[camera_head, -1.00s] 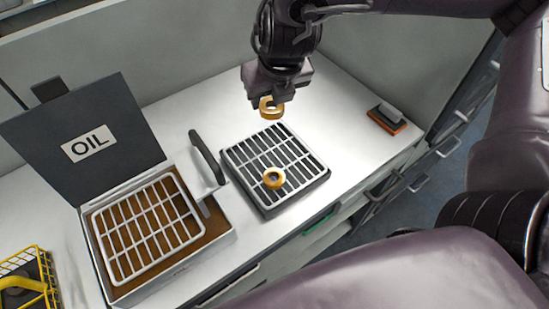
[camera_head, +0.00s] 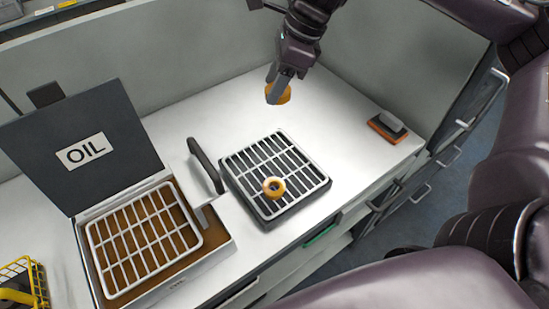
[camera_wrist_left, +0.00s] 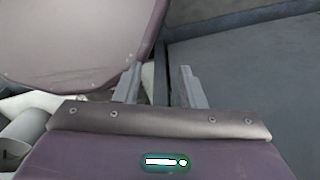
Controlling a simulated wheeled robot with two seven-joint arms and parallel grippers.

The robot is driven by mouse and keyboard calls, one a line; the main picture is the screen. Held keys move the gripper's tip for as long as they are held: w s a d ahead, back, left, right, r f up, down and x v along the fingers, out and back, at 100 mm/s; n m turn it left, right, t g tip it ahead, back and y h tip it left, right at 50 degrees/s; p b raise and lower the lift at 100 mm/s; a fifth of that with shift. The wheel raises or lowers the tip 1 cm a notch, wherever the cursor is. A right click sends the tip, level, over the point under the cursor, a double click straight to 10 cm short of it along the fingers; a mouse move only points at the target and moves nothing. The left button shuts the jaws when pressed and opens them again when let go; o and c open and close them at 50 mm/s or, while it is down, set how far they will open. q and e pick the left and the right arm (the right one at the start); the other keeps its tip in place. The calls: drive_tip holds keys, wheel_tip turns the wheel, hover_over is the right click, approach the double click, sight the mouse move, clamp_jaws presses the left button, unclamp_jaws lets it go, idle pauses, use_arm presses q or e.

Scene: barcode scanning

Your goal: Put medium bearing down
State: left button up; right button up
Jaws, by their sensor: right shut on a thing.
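My right gripper (camera_head: 279,88) comes down from the top of the head view. It is shut on a gold bearing (camera_head: 283,94), held in the air above the white worktop, behind the black drain tray. The bearing is tilted and partly hidden by the finger. Another gold ring-shaped bearing (camera_head: 273,188) lies on the tray's metal grid (camera_head: 303,172), near its front. My left gripper (camera_wrist_left: 158,86) shows in the left wrist view with its two fingers apart and nothing between them. It does not show in the head view.
An open oil box (camera_head: 215,247) with a grid inside and a raised lid (camera_head: 85,150) stands left of the tray. A yellow wire basket (camera_head: 36,283) is at far left. An orange-and-black brush-like item (camera_head: 388,128) lies at right. Worktop behind the tray is clear.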

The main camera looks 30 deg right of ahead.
drive_tip(key=b, duration=0.6)
hover_over(270, 155)
drive_tip(key=d, duration=0.1)
drive_tip(key=f, duration=1.4)
drive_tip(key=shift+s+d+f, duration=0.15)
drive_tip(key=shift+s+f, duration=0.1)
drive_tip(key=shift+f+b, duration=0.5)
drive_tip(key=shift+f, duration=1.55)
drive_tip(key=shift+f, duration=0.1)
drive_tip(key=o, duration=1.1)
drive_tip(key=shift+p+v, duration=2.75)
drive_tip(key=shift+v, duration=3.35)
